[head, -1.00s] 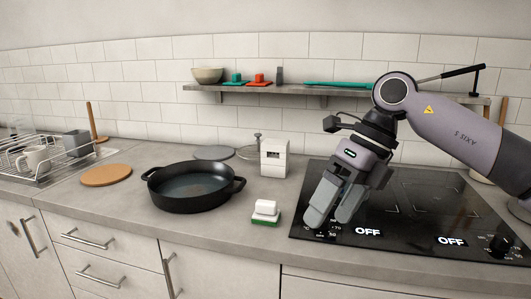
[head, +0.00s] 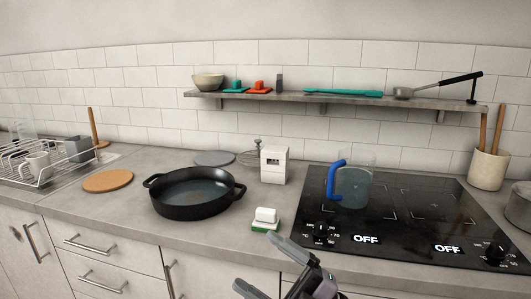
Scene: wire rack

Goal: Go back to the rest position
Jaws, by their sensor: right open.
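My right gripper (head: 257,263) is at the bottom of the head view, in front of the counter's front edge. Its two fingers are spread apart with nothing between them. Only the fingers and part of the hand show; the rest of the arm is out of the frame. My left gripper is not in view.
A clear pitcher with a blue handle (head: 333,180) stands on the black cooktop (head: 415,232), whose displays read OFF. A black pan (head: 192,206), a white and green block (head: 265,217) and a white box-shaped timer (head: 273,164) stand on the counter. A wire rack (head: 40,178) is at left.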

